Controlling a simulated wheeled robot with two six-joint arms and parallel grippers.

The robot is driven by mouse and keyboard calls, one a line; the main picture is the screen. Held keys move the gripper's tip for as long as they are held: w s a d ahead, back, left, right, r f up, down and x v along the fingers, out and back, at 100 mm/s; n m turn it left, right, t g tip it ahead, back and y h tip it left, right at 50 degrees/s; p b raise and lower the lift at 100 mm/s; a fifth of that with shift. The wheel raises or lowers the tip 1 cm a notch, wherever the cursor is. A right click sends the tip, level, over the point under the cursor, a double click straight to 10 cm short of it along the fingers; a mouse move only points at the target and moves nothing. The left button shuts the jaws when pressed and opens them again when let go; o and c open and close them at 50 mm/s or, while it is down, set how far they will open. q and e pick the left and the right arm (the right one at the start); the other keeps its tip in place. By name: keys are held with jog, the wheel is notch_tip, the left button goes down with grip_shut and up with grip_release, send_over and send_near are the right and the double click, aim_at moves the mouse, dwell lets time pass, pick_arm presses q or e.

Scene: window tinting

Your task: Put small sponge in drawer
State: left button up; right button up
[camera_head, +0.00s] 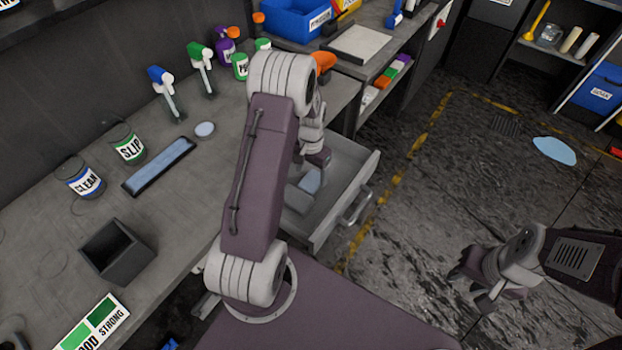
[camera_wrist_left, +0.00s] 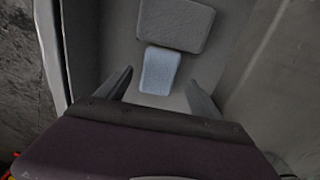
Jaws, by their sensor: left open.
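The small sponge, a light blue block (camera_head: 311,181), lies inside the open grey drawer (camera_head: 350,182) under the bench. In the left wrist view the small sponge (camera_wrist_left: 160,70) lies on the drawer floor, touching or nearly touching a larger grey block (camera_wrist_left: 175,24). My left gripper (camera_head: 319,160) is over the drawer, partly hidden behind my own arm. In the left wrist view my left gripper (camera_wrist_left: 160,84) is open, with one finger on each side of the sponge's near end. I cannot tell its exact height. My right gripper (camera_head: 474,287) hangs empty over the floor, its fingers apart.
The bench holds spray bottles (camera_head: 165,92), labelled jars (camera_head: 85,179), a long blue tray (camera_head: 160,166) and a dark open box (camera_head: 117,252). A blue bin (camera_head: 300,18) stands at the back. The drawer front with its handle (camera_head: 356,206) sticks out over the floor.

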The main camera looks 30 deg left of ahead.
aim_at(311, 180)
pick_arm(q)
notch_tip(311, 180, up, 8)
jog(key=s+d+r+n+t, duration=0.1)
jog(key=s+d+r, duration=0.2)
jog(key=s+d, duration=0.8)
jog(key=s, duration=0.3)
jog(key=shift+s+d+r, duration=0.15)
jog(key=shift+d+r, duration=0.05)
dwell(0.4)
